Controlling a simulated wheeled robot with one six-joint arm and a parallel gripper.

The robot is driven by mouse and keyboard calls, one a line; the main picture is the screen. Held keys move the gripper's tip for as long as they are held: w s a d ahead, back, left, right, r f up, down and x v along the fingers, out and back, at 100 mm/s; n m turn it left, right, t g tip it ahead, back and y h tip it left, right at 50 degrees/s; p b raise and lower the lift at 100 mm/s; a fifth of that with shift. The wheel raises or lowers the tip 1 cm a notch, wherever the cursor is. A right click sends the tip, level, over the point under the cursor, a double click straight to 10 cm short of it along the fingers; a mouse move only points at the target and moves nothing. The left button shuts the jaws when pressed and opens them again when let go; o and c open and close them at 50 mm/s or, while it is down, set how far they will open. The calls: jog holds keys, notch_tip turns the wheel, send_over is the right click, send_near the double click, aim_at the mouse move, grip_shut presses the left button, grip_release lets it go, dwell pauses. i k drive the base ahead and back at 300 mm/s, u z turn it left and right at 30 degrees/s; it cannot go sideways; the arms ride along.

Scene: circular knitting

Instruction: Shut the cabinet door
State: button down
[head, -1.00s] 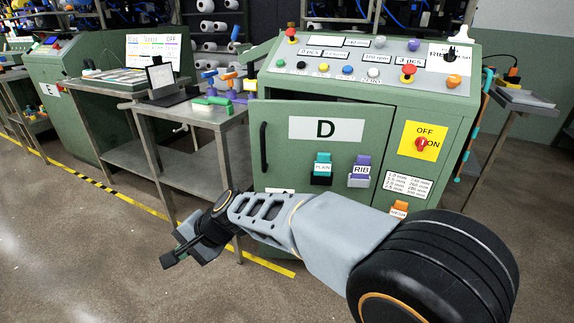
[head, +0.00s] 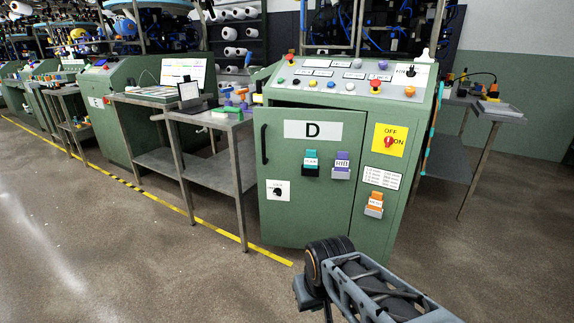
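The green cabinet door (head: 300,215) marked D is on the front of the green machine cabinet (head: 385,225) in the middle of the head view. Its black vertical handle (head: 264,145) is near the left edge. A dark gap shows along the door's top, so the door appears to stand slightly ajar, with its right side against the cabinet. My gripper (head: 309,293) is low at the bottom edge, in front of and below the door, apart from it.
A metal side table (head: 215,170) with tools stands close at the door's left. Another metal table (head: 485,108) stands to the right. Teal and purple tag holders (head: 311,163) hang on the door. The floor in front is open, with a yellow line (head: 220,234).

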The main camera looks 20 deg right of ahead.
aim_at(314, 204)
jog(key=z, duration=0.7)
jog(key=k, duration=0.25)
jog(key=u, duration=1.8)
jog(key=i, duration=0.8)
jog(key=z, duration=0.4)
jog(key=i, duration=1)
jog(key=z, duration=0.75)
